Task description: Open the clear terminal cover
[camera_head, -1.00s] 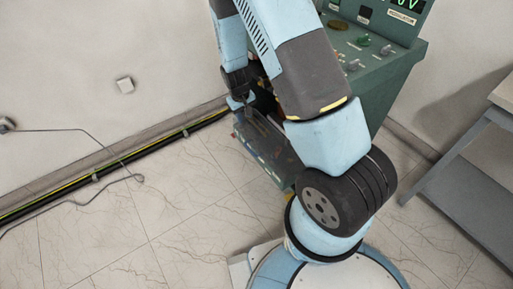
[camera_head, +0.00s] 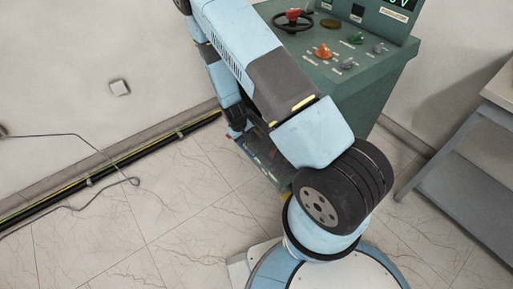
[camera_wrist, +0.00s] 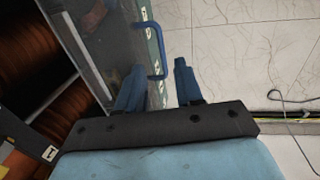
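In the wrist view the clear terminal cover (camera_wrist: 112,62) fills the upper left as a see-through panel, with copper-brown coils visible at its left. A blue loop handle (camera_wrist: 158,42) stands out from the cover's right edge. My gripper (camera_wrist: 160,66) is open, its two blue fingers apart. The handle's lower end appears between the fingertips; I cannot tell whether either finger touches it. In the head view my arm hides most of the cover and my gripper, low on the left side of the green cabinet.
The green control cabinet (camera_head: 365,90) carries a black handwheel (camera_head: 292,21) and several coloured knobs. A grey table (camera_head: 470,160) stands at the right. A cable run (camera_head: 110,167) follows the wall's foot at left. The tiled floor (camera_head: 120,230) is clear in front.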

